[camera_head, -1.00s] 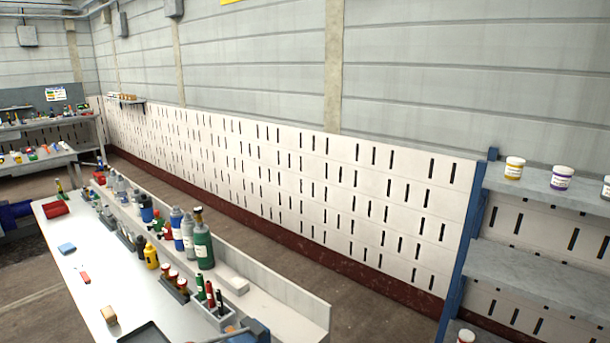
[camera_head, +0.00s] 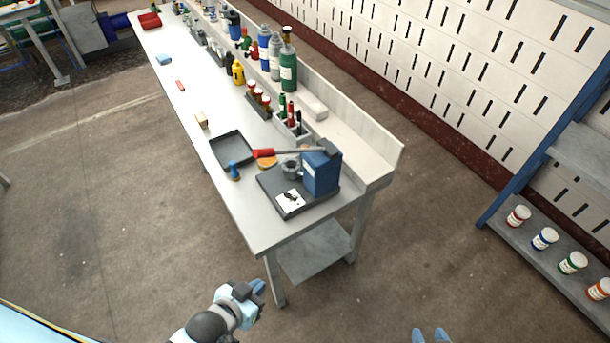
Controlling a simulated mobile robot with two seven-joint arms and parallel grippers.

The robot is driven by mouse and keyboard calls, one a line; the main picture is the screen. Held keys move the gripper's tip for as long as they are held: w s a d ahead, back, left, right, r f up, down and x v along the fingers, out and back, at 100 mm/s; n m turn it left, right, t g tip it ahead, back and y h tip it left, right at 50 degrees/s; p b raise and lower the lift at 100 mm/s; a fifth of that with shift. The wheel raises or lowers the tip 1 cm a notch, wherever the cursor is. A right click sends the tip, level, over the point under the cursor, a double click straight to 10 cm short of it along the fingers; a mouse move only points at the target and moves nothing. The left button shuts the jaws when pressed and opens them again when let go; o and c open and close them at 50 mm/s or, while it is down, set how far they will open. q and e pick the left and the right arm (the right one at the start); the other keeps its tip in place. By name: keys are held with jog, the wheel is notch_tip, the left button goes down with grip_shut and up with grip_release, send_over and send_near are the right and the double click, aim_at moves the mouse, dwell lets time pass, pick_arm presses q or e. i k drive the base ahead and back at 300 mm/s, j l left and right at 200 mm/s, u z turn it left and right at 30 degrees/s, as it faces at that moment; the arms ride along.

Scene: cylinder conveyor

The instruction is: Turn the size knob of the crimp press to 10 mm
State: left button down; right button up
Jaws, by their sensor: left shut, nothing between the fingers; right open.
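The crimp press stands at the near right end of the long white workbench. It has a blue body (camera_head: 321,172), a dark base plate and a lever with a red grip (camera_head: 264,153). On the front of its base is a white plate with a small black knob (camera_head: 291,197); its setting is too small to read. My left gripper (camera_head: 258,287) is shut and empty, below and in front of the bench end, well apart from the press. My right gripper (camera_head: 430,334) shows only its blue fingertips at the bottom edge, open and empty.
A dark tray (camera_head: 232,149), a blue-handled tool (camera_head: 234,171) and a tan block (camera_head: 202,120) lie near the press. Bottles (camera_head: 288,72) line the bench back. A blue-framed shelf with jars (camera_head: 545,238) stands at right. The floor in front is clear.

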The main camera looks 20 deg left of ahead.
aim_at(291, 197)
jog(key=i+j+z, duration=0.2)
jog(key=j+z, duration=0.3)
jog(key=j, duration=0.75)
jog(key=j+z, duration=0.45)
jog(key=j, duration=0.8)
jog(key=k, duration=0.05)
